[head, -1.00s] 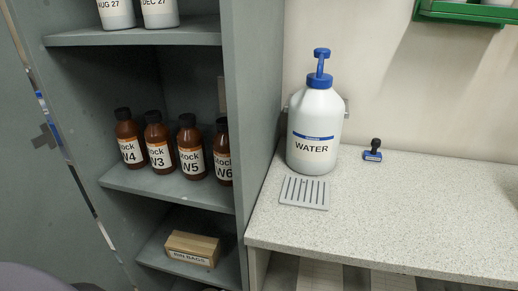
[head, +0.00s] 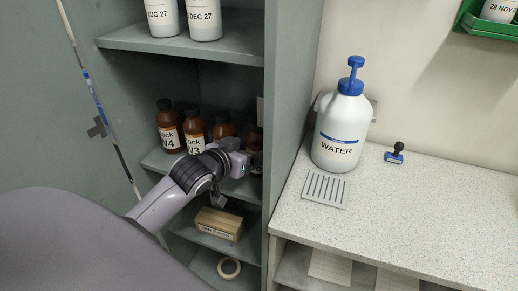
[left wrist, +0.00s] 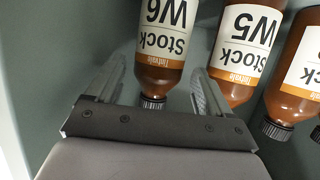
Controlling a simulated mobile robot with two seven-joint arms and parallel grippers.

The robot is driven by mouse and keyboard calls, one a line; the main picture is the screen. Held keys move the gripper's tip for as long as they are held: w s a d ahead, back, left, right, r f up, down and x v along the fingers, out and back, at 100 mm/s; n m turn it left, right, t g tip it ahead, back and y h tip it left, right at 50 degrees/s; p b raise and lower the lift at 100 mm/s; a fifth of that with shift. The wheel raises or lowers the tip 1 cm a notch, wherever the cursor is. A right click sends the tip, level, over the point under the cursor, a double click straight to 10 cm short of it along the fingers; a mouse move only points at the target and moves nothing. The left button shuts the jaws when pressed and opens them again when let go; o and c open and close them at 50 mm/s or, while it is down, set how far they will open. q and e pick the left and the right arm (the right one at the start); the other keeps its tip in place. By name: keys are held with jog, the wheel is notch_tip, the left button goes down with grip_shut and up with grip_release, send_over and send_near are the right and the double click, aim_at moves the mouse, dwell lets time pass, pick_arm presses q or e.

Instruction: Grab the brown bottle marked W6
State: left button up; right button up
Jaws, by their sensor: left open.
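The brown bottle marked W6 (left wrist: 160,60) shows upside down in the left wrist view, with a white and orange label and a dark cap. In the head view the W6 bottle (head: 256,138) is mostly hidden behind my left gripper and the cabinet's side wall. My left gripper (head: 246,162) is open in front of the shelf. In the left wrist view my left gripper (left wrist: 157,70) has one finger on each side of W6, with gaps visible. Contact cannot be told. My right gripper is not in view.
The W5 bottle (left wrist: 245,50) stands close beside W6. Bottles W4 (head: 168,125) and W3 (head: 195,130) stand farther left on the same shelf. The cabinet's side wall (head: 290,110) is close on the right. A box (head: 219,225) lies on the shelf below.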

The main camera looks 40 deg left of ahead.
pick_arm(q)
jog(key=shift+w+r, duration=0.1)
jog(key=shift+w, duration=0.5)
jog(key=shift+x, duration=3.05)
jog(key=c, duration=0.9)
jog(key=shift+r, duration=0.15)
jog(key=shift+c, duration=1.2)
jog(key=shift+r, duration=0.1)
